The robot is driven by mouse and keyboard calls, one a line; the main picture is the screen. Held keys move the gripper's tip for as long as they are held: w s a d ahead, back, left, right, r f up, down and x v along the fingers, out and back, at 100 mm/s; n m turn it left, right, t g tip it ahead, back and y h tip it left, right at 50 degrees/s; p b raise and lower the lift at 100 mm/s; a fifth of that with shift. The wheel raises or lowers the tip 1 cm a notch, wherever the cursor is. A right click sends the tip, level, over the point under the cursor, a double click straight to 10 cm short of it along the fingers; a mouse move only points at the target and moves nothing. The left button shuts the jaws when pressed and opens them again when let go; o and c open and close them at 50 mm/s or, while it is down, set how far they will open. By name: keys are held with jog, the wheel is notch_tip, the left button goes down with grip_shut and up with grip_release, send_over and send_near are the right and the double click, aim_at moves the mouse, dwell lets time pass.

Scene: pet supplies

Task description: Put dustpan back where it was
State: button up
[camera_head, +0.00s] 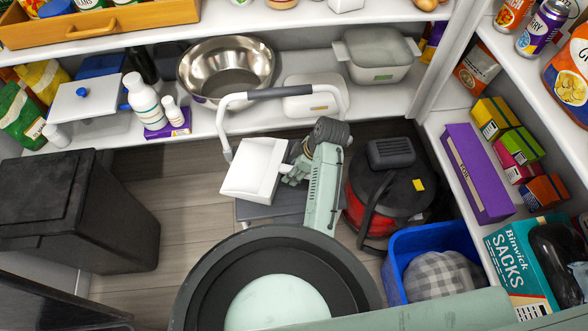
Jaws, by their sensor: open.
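The white dustpan (254,169) is at the middle of the view, tilted, above the grey step (265,211) of a step stool. I cannot tell whether it rests on the stool. My gripper (293,174) is at the dustpan's right side, with its fingers open close to that edge. My forearm and wrist partly cover the fingers, so contact is unclear. The dustpan's handle cannot be made out.
The stool's grey rail (284,92) arches behind my gripper. A red and black vacuum (384,185) and a blue crate (432,238) stand to the right. A black bin (75,210) is left. Loaded shelves surround the back and right; bare floor (185,200) lies left of the stool.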

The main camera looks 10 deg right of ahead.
jog(key=p+v, duration=0.5)
jog(key=v, duration=0.7)
jog(key=shift+p, duration=0.4)
